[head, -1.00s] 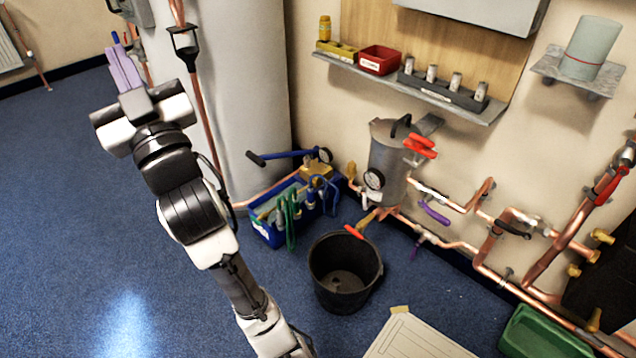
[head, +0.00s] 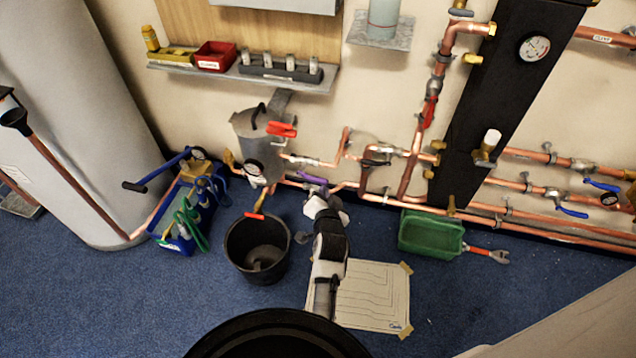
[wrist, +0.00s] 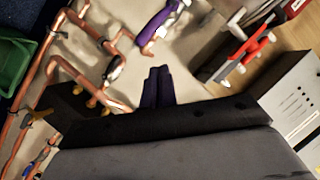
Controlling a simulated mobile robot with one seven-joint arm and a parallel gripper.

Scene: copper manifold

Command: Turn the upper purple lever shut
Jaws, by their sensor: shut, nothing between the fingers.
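A purple lever (head: 312,178) sits on the copper pipework right of the grey canister in the head view. A purple lever (wrist: 160,24) also shows at the top of the wrist view, slanted; I take it to be the upper one. My gripper (wrist: 159,70) is shut and empty, its dark fingers together. Its fingertips point toward the lever, with a gap between them in the picture; the depth is unclear. In the head view my wrist covers the area just below the lever, and I cannot make out the lower purple lever for certain.
A red lever (head: 281,129) is on the grey canister (head: 255,145). A black bucket (head: 257,248) stands on the floor left of my arm. A green crate (head: 430,234) lies to the right. Copper pipes run along the wall beside my gripper.

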